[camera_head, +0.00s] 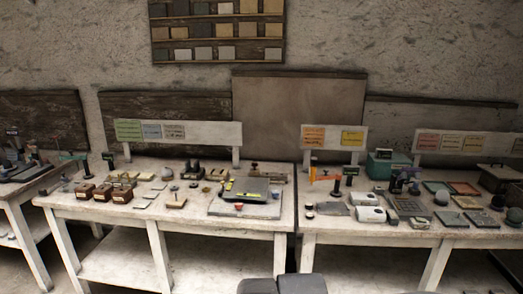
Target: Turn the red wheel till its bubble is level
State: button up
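On the middle table, toward its right end, lies a dark flat levelling plate (252,186) on a paler base. A small red-orange wheel (239,206) sits at its front edge, left of centre. A small blue wheel (276,194) is at its right side. Yellow-green marks that look like bubble vials (229,186) show at the plate's left and front; the bubbles are too small to read. My gripper cannot be made out in this view. Nothing is seen touching the red wheel.
Small brown wooden boxes (85,190) and loose pieces fill the left of the same table (150,215). The right table (390,236) holds white blocks, spheres and trays. A narrow gap separates the tables. Dark rounded parts of mine show at the bottom.

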aim_at(238, 204)
jog(key=k+l, duration=0.15)
jog(key=l, duration=0.15)
jog(key=i+u, duration=0.25)
jog(key=i, duration=0.2)
jog(key=i+u, duration=0.2)
jog(key=i, duration=0.25)
jog(key=i+l+u, duration=0.25)
jog(key=i, duration=0.15)
jog(key=i+l+u, duration=0.2)
jog(key=i, duration=0.25)
jog(key=j, duration=0.1)
